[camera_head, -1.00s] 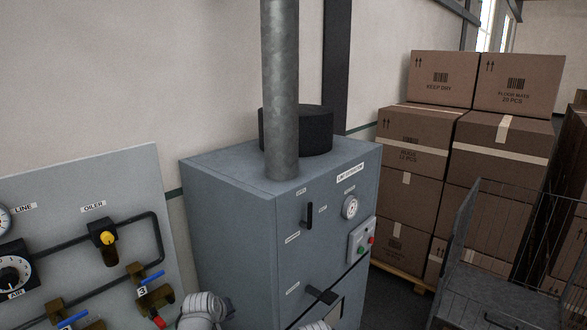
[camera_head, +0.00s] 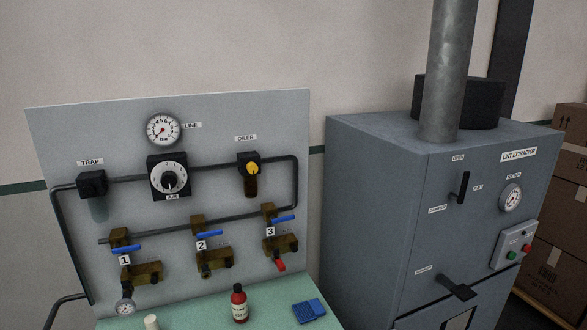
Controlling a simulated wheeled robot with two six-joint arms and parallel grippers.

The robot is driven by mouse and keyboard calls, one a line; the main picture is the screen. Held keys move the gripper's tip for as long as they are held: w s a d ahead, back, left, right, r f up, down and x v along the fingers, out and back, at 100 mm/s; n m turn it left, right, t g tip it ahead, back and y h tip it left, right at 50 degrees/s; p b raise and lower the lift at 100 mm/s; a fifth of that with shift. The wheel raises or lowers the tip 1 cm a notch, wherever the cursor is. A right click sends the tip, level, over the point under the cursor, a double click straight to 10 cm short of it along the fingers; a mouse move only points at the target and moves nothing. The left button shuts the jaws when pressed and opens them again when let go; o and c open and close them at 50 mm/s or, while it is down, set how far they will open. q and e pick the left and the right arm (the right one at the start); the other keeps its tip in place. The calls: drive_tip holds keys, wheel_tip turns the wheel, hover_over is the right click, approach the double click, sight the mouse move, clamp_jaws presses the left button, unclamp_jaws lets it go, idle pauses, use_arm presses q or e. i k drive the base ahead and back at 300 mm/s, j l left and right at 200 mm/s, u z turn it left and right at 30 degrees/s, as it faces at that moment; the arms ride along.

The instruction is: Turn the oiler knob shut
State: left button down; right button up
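The oiler (camera_head: 249,174) is a dark block with a yellow knob (camera_head: 253,169) on its front and a brownish bowl below. It sits on the pipe at the upper right of the grey panel (camera_head: 62,130), under the OILER label (camera_head: 245,138). How far the knob is turned cannot be told at this size. Neither of my grippers shows in the head view now.
The panel also carries a line gauge (camera_head: 163,129), an AIR dial (camera_head: 169,177), a trap (camera_head: 93,184) and blue-handled valves. The lint extractor (camera_head: 370,200) stands to the right.

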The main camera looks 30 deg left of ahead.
sight(251, 168)
drive_tip(key=u, duration=1.7)
drive_tip(key=z, duration=0.25)
drive_tip(key=i+j, duration=0.05)
drive_tip(key=j, duration=0.05)
